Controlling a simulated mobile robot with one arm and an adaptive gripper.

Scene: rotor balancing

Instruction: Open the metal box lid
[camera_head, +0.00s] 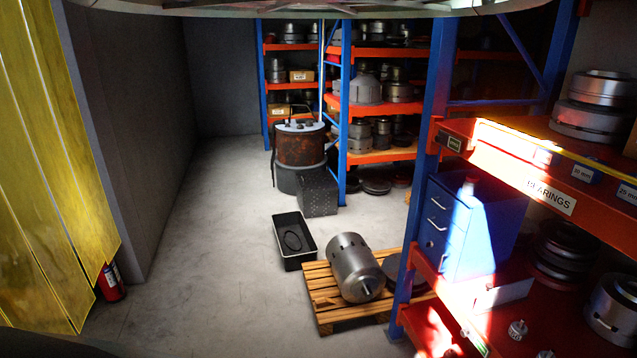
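A dark grey metal box (317,196) with speckled or perforated sides stands on the floor in the middle distance. It is in front of and to the right of a rusty drum-like machine (300,150), close beside a blue rack post. Its top looks closed, but it is too small and dark to make out a lid edge or a latch. My gripper is not in view.
A black open tray (293,245) with a dark ring and a wooden pallet (325,297) with a steel rotor (354,268) lie on the floor. Blue-and-orange racks (430,180) fill the right. The floor (215,240) left of the tray is clear. A fire extinguisher (111,283) stands left.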

